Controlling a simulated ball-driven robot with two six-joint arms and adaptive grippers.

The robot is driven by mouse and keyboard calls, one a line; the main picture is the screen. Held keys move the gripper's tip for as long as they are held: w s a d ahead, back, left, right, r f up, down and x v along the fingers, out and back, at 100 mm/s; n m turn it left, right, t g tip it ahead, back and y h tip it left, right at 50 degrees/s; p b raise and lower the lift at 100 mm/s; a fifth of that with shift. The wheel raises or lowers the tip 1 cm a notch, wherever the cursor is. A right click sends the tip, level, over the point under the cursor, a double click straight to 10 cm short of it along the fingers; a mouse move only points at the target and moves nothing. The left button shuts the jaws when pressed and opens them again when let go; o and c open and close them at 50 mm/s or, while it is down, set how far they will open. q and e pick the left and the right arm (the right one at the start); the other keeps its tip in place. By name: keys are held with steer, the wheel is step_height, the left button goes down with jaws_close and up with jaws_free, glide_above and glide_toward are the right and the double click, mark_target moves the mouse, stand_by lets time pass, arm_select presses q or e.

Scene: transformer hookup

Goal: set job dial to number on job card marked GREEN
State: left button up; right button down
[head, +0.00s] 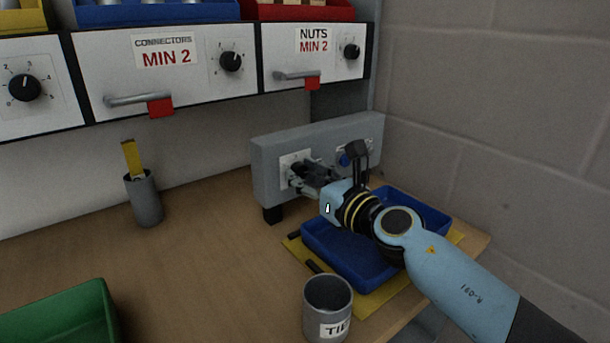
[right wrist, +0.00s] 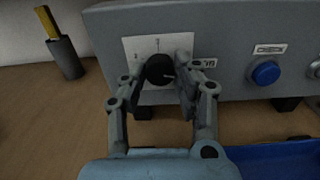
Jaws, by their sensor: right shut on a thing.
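The job dial is a black knob (right wrist: 159,69) on a white plate with printed numbers, on the front of a grey box (head: 262,172). In the right wrist view my right gripper (head: 306,177) has one finger on each side of the knob and is shut on it. The knob's light pointer mark points to the right in that view; the number it sits at cannot be read. In the head view the fingers cover much of the dial. No job card marked GREEN shows. My left gripper is not in view.
A blue button (right wrist: 265,73) sits right of the dial. A blue tray (head: 345,262) on a yellow mat lies under my right arm. A grey labelled cup (head: 327,296), a green bin (head: 75,318) and a grey holder (head: 145,203) stand on the bench. Drawers with dials hang above.

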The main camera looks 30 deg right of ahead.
steer(key=shift+r+m+p, duration=0.1)
steer(key=shift+m+p, duration=0.25)
steer(key=shift+m, duration=1.75)
steer(key=c, duration=1)
jaws_free()
steer(key=shift+s, duration=0.1)
steer(key=s, duration=0.5)
steer(key=s+d, duration=0.1)
steer(key=s, duration=0.1)
steer(key=shift+s, duration=0.15)
